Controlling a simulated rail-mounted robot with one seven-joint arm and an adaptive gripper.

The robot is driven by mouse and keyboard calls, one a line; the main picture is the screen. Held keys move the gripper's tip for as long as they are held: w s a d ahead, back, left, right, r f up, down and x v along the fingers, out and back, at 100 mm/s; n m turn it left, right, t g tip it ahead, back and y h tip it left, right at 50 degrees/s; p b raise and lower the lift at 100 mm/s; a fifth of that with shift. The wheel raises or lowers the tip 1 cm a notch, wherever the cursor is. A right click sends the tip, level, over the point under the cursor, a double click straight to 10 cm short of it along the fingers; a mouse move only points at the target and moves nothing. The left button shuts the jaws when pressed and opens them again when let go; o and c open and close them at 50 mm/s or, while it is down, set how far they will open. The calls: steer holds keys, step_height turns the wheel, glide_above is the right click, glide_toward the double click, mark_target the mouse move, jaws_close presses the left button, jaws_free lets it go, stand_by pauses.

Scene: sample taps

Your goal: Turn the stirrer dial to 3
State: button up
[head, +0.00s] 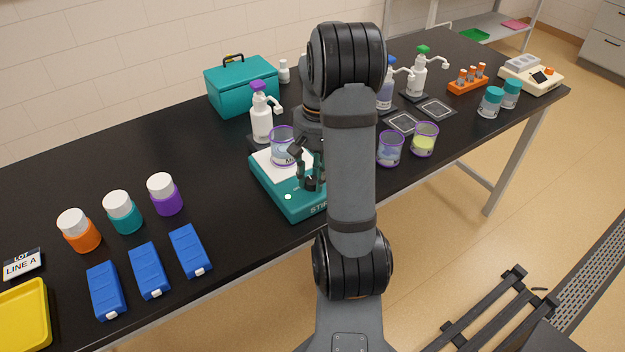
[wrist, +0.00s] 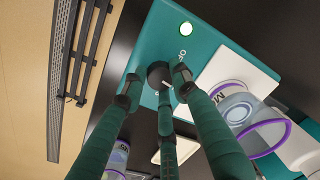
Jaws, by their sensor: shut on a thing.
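The teal stirrer (head: 290,203) stands near the front edge of the black table, with a purple-rimmed beaker (head: 281,146) on its white top plate. Its round black dial (wrist: 158,73) is on the teal front part, and a small white mark shows on it; I cannot read which number it points to. My gripper (head: 309,172) points down over the stirrer's front. In the wrist view its fingertips (wrist: 155,84) are closed around the dial from both sides. My arm hides the stirrer's right side.
A white pump bottle (head: 262,118) with a purple top stands behind the stirrer, and a teal box (head: 242,88) farther back. Two purple-rimmed cups (head: 390,149) (head: 424,139) stand to the right. Coloured jars (head: 123,215) and blue cases (head: 149,271) are at the left, with bare tabletop between.

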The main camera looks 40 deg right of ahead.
mark_target(315, 181)
steer(key=m+b, duration=0.3)
steer(key=m, duration=0.3)
steer(key=shift+f+m, duration=0.1)
steer(key=shift+m, duration=0.2)
steer(key=shift+m+h+b, duration=0.3)
steer(key=shift+m+b, duration=0.65)
steer(key=shift+m, duration=1.65)
steer(key=o, duration=1.1)
steer(key=shift+o, duration=0.2)
steer(key=shift+r, duration=0.2)
step_height(315, 181, up, 12)
steer(key=shift+s, duration=0.4)
steer(key=shift+f, duration=0.2)
